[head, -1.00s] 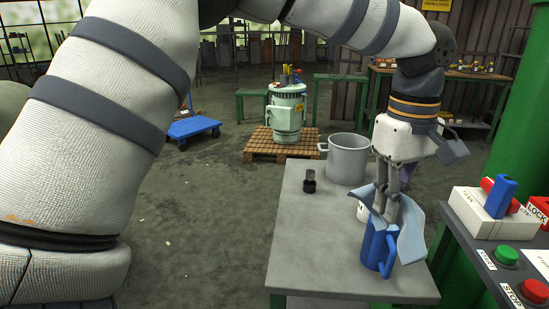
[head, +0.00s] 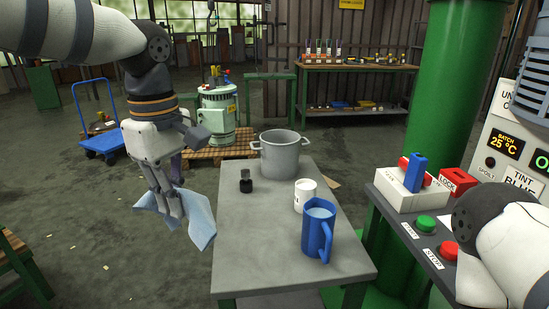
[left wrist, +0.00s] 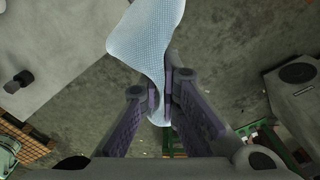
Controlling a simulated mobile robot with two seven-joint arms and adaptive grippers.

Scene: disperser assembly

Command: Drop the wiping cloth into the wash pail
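The light blue wiping cloth (head: 196,218) hangs from my left gripper (head: 172,208), which is shut on it beyond the table's left edge, above the floor. In the left wrist view the cloth (left wrist: 148,38) is pinched between the fingertips (left wrist: 161,98) and spreads out past them. A grey two-handled pail (head: 279,158), which looks like the wash pail, stands upright at the table's far end, right of the left gripper and apart from it. Its inside is only partly visible. My right gripper is out of view; only part of that arm shows at lower right.
On the grey table (head: 265,255) stand a small black bottle (head: 246,181), a white mug (head: 305,195) and a blue jug (head: 318,230). A control panel with buttons (head: 426,223) and a green column (head: 452,90) are at right. Open floor lies left of the table.

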